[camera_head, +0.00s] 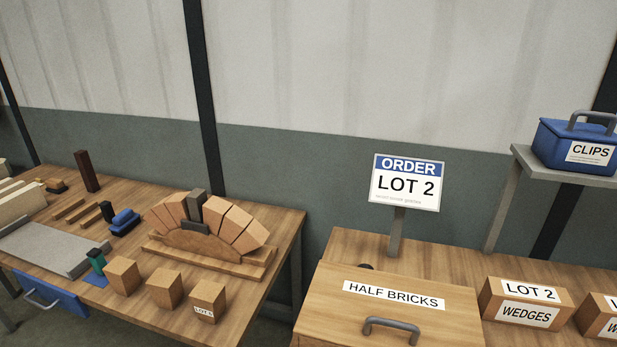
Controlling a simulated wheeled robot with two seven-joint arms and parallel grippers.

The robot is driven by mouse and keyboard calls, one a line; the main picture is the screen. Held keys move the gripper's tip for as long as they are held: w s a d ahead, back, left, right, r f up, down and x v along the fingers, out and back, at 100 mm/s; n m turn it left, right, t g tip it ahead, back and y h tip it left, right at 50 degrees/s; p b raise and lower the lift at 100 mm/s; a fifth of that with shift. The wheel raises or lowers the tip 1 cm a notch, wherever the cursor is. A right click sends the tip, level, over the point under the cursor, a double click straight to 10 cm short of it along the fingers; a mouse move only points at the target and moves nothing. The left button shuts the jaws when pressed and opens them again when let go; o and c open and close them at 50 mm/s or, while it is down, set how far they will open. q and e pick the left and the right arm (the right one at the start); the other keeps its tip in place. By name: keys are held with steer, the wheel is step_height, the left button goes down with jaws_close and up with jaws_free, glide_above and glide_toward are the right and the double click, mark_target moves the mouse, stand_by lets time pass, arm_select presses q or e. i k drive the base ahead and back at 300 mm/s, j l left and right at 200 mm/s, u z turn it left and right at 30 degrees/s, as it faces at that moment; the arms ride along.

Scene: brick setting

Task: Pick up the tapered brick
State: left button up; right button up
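Several tapered bricks (238,223) in orange-brown stand side by side in an arch over a wooden form (195,241) on the left table. A dark grey piece (196,203) sits upright at the arch's crown. Three separate tan blocks stand in front of the arch: a left one (123,275), a middle one (165,289) and a right one (208,301) with a small "LOT" label whose number is hard to read. I cannot tell whether these three are tapered. A box labelled "LOT 2 WEDGES" (526,304) stands on the right table; its contents are hidden. Neither gripper is in view.
A closed "HALF BRICKS" box (400,312) and an "ORDER LOT 2" sign (405,184) are on the right table. A blue "CLIPS" case (576,146) sits on a raised shelf. A grey slab (55,247) and blue tool (124,221) lie on the left table. A gap separates the tables.

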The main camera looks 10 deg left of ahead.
mark_target(165, 285)
steer(key=u, duration=1.3)
steer(key=i, duration=0.05)
